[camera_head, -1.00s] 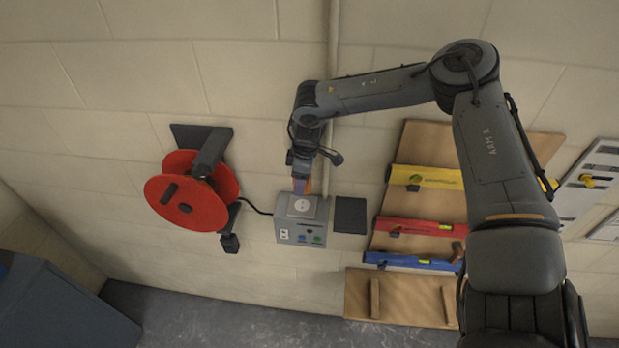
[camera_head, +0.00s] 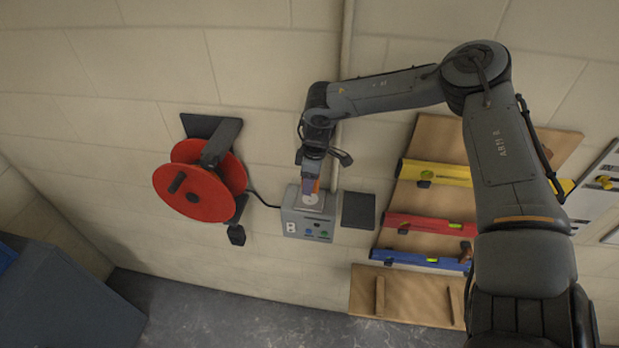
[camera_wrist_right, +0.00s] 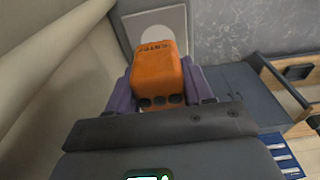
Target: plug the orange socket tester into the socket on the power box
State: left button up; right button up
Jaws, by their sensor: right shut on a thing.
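The grey power box (camera_head: 303,228) stands against the wall in the head view, its pale round socket (camera_head: 312,201) on the upper face. The socket's light plate (camera_wrist_right: 152,20) also shows in the right wrist view, just beyond the tester. My right gripper (camera_head: 311,188) points down right over the socket and partly covers it. Its purple fingers are shut on the orange socket tester (camera_wrist_right: 157,72), seen clearly in the right wrist view. The tester's prongs are hidden, so I cannot tell whether it touches the socket. My left gripper is in neither view.
A red cable reel (camera_head: 190,192) hangs left of the box, with a black cable (camera_head: 263,200) running to the box. A dark panel (camera_head: 358,210) is close on the right. A wooden board with yellow, red and blue levels (camera_head: 430,222) stands further right.

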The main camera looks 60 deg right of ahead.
jog(key=shift+f+b, duration=0.55)
jog(key=shift+f, duration=1.2)
jog(key=shift+b, duration=0.3)
jog(key=shift+b, duration=0.35)
jog(key=shift+b, duration=0.4)
dwell(0.7)
dwell(0.3)
